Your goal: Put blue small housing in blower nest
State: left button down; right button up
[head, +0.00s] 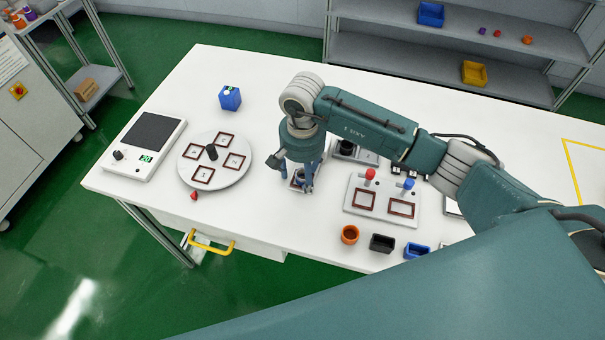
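My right gripper (302,182) reaches straight down near the middle of the white table, its fingertips low over a small dark-framed fixture (294,185). The fingers and wrist cover much of this spot. I cannot tell whether the gripper is open or shut, or whether a blue part is between the fingers. A blue open-topped small housing (415,251) stands at the table's front edge. A blue box (230,98) with a label stands at the back left. I cannot tell for certain which fixture is the blower nest. My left gripper is not in view.
A round plate (240,178) with several framed nests and a scale (137,166) are at left. A two-nest fixture (384,220) with red and blue knobs is at right. Orange (349,236) and black (382,243) containers line the front edge. A small red part (194,196) lies left.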

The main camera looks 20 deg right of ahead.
jog(key=shift+s+f, duration=0.15)
jog(key=shift+s, duration=0.05)
notch_tip(320, 180, up, 12)
dwell(0.4)
jog(key=shift+w, duration=0.1)
